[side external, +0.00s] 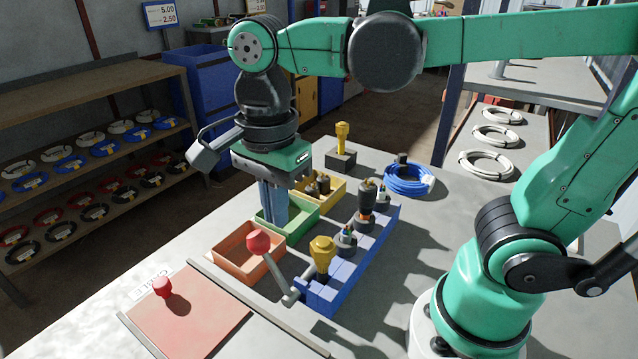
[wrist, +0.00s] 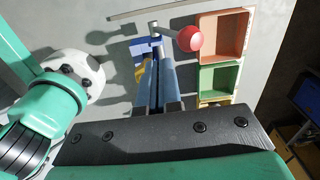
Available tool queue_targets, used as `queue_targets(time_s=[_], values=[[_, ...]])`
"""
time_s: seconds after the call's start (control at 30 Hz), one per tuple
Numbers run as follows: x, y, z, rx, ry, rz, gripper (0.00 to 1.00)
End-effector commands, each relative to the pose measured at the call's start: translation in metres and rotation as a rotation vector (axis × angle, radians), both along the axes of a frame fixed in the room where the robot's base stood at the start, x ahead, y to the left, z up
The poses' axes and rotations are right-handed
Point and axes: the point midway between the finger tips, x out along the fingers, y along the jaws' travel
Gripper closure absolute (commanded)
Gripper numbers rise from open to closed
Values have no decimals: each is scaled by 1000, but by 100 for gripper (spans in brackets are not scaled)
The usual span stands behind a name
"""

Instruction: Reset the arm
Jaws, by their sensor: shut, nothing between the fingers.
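My gripper (side external: 272,212) points down over the green bin (side external: 302,210) in the side external view. Its two long blue-grey fingers are together, with nothing between them. In the wrist view, my gripper (wrist: 157,68) reaches forward with its fingers side by side. The green bin (wrist: 222,81) shows there to the right of the fingers. How far the fingertips are above the bins is hard to tell.
An orange bin (side external: 220,256), a yellow bin (side external: 332,200) and a blue rack (side external: 372,258) with several tools stand around my gripper. A red-knobbed lever (side external: 259,242) rises close to it. A blue cable coil (side external: 408,180) lies behind. A red mat (side external: 190,318) lies in front.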

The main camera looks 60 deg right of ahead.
Motion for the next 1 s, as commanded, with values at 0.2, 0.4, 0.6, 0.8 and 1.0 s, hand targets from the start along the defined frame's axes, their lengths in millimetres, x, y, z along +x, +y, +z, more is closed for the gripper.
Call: queue_targets(time_s=[0.2,0.4,0.6,0.8,1.0], values=[[1,-4,-2,8,-27,67,100],[10,-26,-15,-7,-203,490,100],[19,-54,-26,-187,-406,1038,100],[24,-73,-32,-406,-481,1399,100],[25,-78,-33,-483,-487,1507,100]])
